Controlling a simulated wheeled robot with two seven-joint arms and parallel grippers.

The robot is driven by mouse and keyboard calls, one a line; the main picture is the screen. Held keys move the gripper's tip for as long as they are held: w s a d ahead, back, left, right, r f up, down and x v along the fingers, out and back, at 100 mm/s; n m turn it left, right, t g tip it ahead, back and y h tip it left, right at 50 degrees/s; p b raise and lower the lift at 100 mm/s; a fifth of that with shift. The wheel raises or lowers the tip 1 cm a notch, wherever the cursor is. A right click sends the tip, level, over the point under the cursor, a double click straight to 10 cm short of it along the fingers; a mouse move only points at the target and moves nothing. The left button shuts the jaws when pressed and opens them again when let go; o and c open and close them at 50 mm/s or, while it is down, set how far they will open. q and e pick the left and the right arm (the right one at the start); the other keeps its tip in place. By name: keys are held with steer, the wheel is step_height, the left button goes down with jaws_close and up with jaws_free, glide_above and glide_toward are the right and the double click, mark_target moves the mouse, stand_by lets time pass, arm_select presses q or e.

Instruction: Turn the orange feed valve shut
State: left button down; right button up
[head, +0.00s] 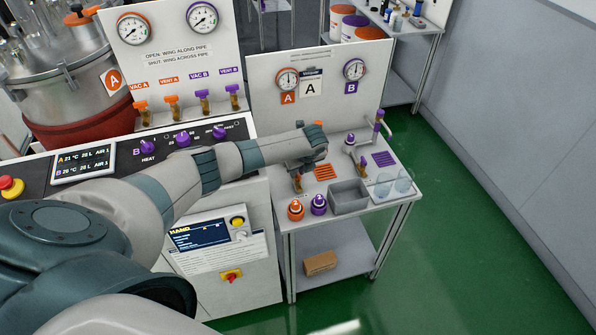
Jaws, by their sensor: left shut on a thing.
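My left gripper (316,152) reaches over the small side bench and is shut at the orange feed valve (318,124). An orange part of the valve shows just behind the gripper. The gripper hides most of the valve, so I cannot tell how its wing lies to the pipe. A brass-coloured piece with orange (298,183) shows just below the gripper. The matching purple valve (378,120) stands to the right, apart from the gripper. My right gripper is not in view.
A grey bin (348,197), an orange-topped bottle (296,209), a purple-topped bottle (319,204) and clear glassware (392,184) stand near the bench's front. Gauges A and B are on the white panel (266,72) behind. Green floor (450,240) is free at right.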

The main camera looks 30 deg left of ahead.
arm_select(q)
steer(key=n+g, duration=0.1)
steer(key=n, duration=0.3)
steer(key=shift+g, duration=0.4)
steer(key=n+b, duration=0.1)
steer(key=n, duration=0.1)
steer(key=n+g+b, duration=0.1)
steer(key=n, duration=0.1)
steer(key=shift+w+f+n+g, duration=0.1)
steer(key=shift+n+g, duration=0.2)
steer(key=shift+n, duration=0.1)
steer(key=n+g+b, duration=0.1)
steer(key=n+b, duration=0.2)
steer(key=n, duration=0.1)
steer(key=shift+g, duration=0.3)
steer(key=shift+n+g+h+b, duration=0.45)
steer(key=shift+n+b, duration=0.65)
steer(key=shift+n, duration=0.3)
steer(key=c, duration=1.7)
jaws_free()
steer(key=shift+o, duration=0.2)
steer(key=shift+r, duration=0.25)
